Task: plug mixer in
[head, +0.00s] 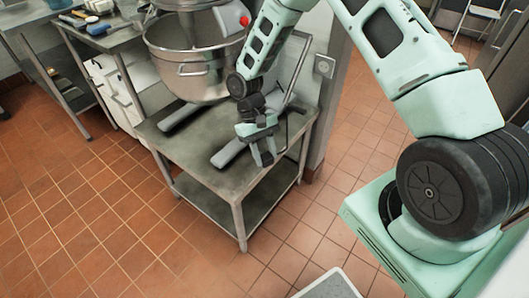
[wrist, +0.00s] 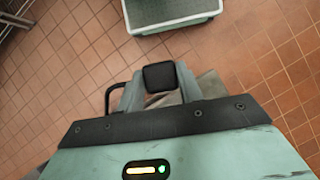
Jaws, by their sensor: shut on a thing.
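The mixer, with a large steel bowl (head: 190,72) and a red knob, stands on a low steel table (head: 185,135). My gripper (head: 264,150) is over the right part of this table, in front of the mixer's base. In the wrist view my gripper (wrist: 159,82) is shut on a black block, which looks like the plug (wrist: 159,77). A dark cord (wrist: 108,97) curves beside the left finger. A grey wall outlet (head: 324,66) is on the post behind the table, up and right of my gripper and apart from it. The plug's prongs cannot be made out.
The tiled floor (head: 95,215) is clear in front of the table. A grey-green bin (wrist: 170,12) stands on the floor; a tray-like container (head: 328,284) shows at the head view's bottom edge. A counter with tools (head: 95,35) stands at the back left.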

